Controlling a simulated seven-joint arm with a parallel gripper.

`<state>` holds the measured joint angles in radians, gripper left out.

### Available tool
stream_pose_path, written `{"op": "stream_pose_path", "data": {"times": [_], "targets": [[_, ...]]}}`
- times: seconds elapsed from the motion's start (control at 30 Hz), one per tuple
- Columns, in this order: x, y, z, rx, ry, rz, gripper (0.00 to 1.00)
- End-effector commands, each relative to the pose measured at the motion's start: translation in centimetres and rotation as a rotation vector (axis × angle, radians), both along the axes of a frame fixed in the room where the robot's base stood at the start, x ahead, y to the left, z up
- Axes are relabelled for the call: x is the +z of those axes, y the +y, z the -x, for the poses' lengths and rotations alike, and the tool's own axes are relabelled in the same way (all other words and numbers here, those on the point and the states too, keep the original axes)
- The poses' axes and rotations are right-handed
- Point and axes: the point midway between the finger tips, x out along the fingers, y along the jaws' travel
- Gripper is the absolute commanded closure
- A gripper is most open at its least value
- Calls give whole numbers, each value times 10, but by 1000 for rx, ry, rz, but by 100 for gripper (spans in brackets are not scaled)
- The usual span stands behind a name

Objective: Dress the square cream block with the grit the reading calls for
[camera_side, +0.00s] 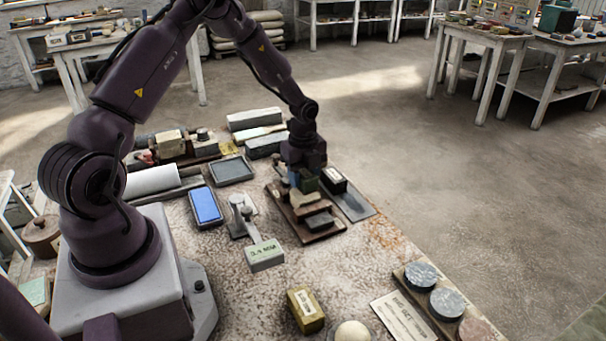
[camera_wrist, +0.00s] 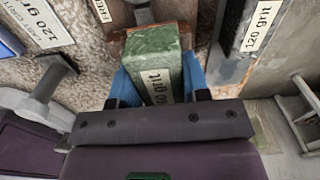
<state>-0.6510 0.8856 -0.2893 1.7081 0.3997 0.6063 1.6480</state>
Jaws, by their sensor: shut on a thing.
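My gripper (camera_side: 303,178) is shut on a green grit block (camera_side: 309,185), low over a brown wooden tray (camera_side: 318,237) in the side view. In the wrist view, the green block (camera_wrist: 150,50) sits between the blue fingers; its label ends in "0 grit", with the first part hidden.
A dark labelled block (camera_side: 333,180) stands right of the gripper. A blue slab (camera_side: 205,206) lies to the left. The wrist view shows "120 grit" labels (camera_wrist: 262,26).

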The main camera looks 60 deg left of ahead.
Motion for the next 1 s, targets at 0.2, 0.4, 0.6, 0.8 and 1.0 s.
{"op": "stream_pose_path", "data": {"times": [0.2,0.4,0.6,0.8,1.0], "targets": [[2,-15,-2,-3,-2,-1,84],[2,-21,-2,-1,-2,-1,84],[1,-34,-2,-3,-1,-1,84],[0,-41,-3,-1,-2,0,84],[0,-40,-2,0,-1,0,84]]}}
